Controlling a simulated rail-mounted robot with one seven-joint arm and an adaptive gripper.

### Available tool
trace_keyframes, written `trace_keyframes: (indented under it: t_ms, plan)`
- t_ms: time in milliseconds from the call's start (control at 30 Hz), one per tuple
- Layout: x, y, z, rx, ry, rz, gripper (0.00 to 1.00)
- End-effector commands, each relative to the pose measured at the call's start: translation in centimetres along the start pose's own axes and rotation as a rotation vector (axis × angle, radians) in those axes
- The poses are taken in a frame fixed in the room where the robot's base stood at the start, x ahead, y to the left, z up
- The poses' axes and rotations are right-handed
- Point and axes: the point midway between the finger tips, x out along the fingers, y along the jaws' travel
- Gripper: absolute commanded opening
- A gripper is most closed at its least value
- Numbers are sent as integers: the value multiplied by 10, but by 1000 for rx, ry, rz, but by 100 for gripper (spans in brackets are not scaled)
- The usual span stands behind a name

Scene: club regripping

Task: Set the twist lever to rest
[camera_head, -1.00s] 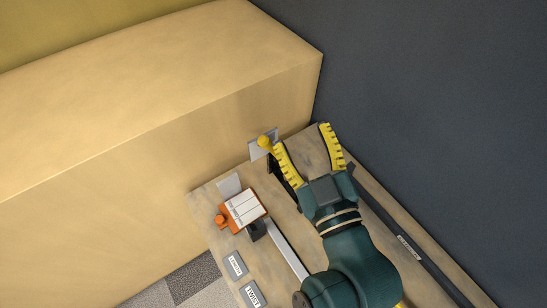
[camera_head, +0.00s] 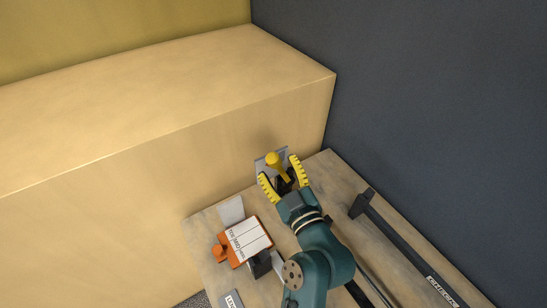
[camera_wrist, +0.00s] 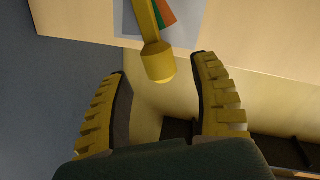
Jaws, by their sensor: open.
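The twist lever is a yellow arm with a round-ended knob (camera_head: 273,160), in front of a grey plate (camera_head: 262,170) on the tan block's front face. In the wrist view the lever (camera_wrist: 157,60) hangs from the top, its knob end toward me. Beside it, orange and green marks show on the plate (camera_wrist: 190,30). My gripper (camera_head: 279,169) is open, with its yellow ribbed fingers on either side of the lever. In the wrist view, the knob lies between the fingertips, nearer the right one, with gaps visible. Whether any finger touches it is hidden in the head view.
A wooden bench (camera_head: 205,228) lies below. A long dark bar (camera_head: 395,240) lies to the right. The dark wall (camera_head: 430,110) is close on the right.

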Motion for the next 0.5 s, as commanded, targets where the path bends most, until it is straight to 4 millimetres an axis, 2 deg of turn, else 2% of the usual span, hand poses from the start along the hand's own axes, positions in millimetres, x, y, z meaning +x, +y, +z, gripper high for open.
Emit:
trace_keyframes:
  t_ms: [100, 200, 500]
  plan:
    - [22, 0, 0, -1, 0, -1, 63]
    - [33, 0, 0, 0, -1, 0, 63]
    - [37, 0, 1, 0, -1, 1, 63]
